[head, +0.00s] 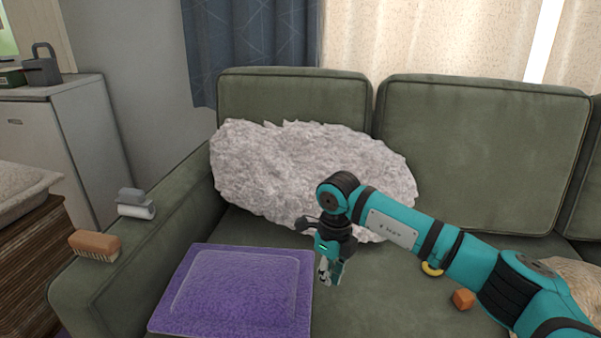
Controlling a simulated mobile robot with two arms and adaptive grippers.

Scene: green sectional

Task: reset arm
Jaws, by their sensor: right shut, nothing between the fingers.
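My right arm (440,250) is teal and comes in from the lower right over the sofa seat. My right gripper (328,278) hangs pointing down at the arm's end, just right of a purple mat-like item (240,290) on the seat. Its fingers are close together and hold nothing. My left gripper does not show in the head view.
A green sofa (480,150) fills the view, with a fluffy grey pillow (290,165) behind my gripper. A brush (95,245) and a lint roller (135,205) rest on the left armrest. A small orange block (464,299) and a yellow ring (432,269) lie near my right arm.

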